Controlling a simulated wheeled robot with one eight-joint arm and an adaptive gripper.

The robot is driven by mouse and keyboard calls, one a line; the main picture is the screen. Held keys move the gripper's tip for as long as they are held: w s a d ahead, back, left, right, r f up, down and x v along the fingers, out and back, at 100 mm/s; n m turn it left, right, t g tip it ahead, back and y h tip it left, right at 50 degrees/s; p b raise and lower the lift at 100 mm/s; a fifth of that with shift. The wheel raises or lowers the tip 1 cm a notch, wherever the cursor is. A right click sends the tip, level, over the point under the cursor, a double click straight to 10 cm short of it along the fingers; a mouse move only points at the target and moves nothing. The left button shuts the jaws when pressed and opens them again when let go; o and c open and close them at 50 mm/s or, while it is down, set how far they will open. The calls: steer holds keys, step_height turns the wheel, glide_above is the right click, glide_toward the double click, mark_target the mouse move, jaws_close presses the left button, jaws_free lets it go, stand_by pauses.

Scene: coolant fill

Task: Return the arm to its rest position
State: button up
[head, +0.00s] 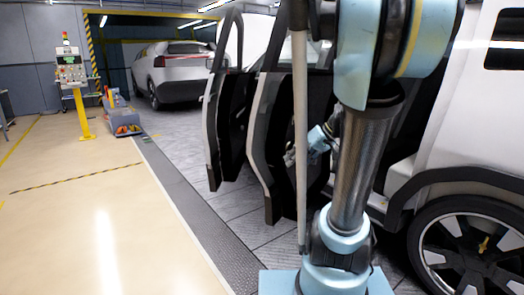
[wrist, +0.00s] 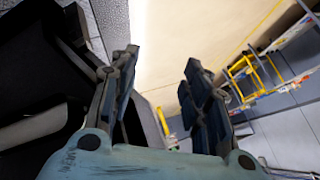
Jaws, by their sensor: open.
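My gripper (wrist: 160,68) shows in the wrist view with its two dark fingers spread apart. Nothing is between them; the pale floor shows through the gap. In the head view, my light blue and dark metal arm stands upright right of the middle, in front of a white car (head: 440,150) with open doors. A small light blue part of my arm (head: 318,140) shows beside the upright link near the door opening. The gripper's fingers cannot be made out clearly there.
Two open car doors (head: 262,150) stand close left of my arm. A front wheel (head: 470,250) is at the lower right. The beige floor (head: 80,220) at left is clear.

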steer(key=s+d+f+m+h, duration=0.2)
steer(key=s+d+f+h, duration=0.1)
steer(key=s+f, duration=0.3)
steer(key=s+d+f+m+g+h, duration=0.1)
steer(key=s+d+f+m+h, duration=0.1)
steer(key=s+f, duration=0.4)
steer(key=s+d+h, duration=0.1)
steer(key=s+h, duration=0.1)
steer(key=s, duration=0.2)
steer(key=shift+s+m+h, duration=0.3)
steer(key=shift+s, duration=0.1)
steer(key=shift+d, duration=0.1)
steer(key=shift+w+f, duration=0.2)
steer(key=shift+w, duration=0.2)
stand_by(1.1)
